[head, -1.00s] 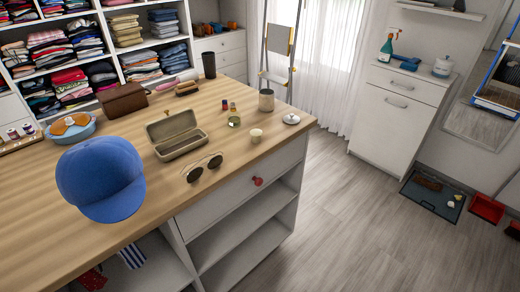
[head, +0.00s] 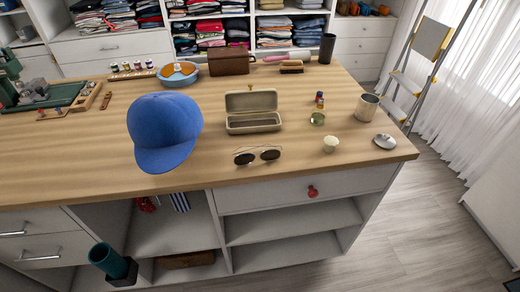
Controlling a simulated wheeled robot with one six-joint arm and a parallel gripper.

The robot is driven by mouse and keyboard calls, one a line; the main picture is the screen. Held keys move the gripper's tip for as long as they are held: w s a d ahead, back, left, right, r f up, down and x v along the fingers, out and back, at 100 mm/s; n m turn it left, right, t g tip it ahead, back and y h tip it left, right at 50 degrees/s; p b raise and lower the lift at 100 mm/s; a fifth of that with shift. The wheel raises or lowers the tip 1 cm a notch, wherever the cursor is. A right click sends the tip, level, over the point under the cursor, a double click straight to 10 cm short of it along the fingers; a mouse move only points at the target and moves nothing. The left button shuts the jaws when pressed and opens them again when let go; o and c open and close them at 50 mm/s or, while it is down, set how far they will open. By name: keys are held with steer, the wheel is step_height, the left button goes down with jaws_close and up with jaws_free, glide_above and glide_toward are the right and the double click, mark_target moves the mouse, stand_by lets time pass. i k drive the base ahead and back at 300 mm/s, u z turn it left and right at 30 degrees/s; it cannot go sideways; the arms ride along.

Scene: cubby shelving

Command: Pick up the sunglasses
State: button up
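The sunglasses (head: 257,155) have dark round lenses and lie on the wooden countertop close to its front edge. An open beige glasses case (head: 252,122) stands just behind them, with its lid up and its inside empty. No gripper or arm shows in the head view, so where my gripper is relative to the sunglasses cannot be seen.
A blue cap (head: 164,130) lies left of the sunglasses. A small cream cup (head: 330,144), a metal tin (head: 366,107) and a silver lid (head: 385,141) stand to the right. A red drawer knob (head: 312,191) sticks out below the countertop (head: 215,165). Floor (head: 420,225) is free at right.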

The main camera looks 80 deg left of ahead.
mark_target(243, 159)
steer(key=u, duration=0.5)
steer(key=i, duration=0.6)
steer(key=u, duration=1.1)
steer(key=i, duration=0.25)
steer(key=u, duration=0.2)
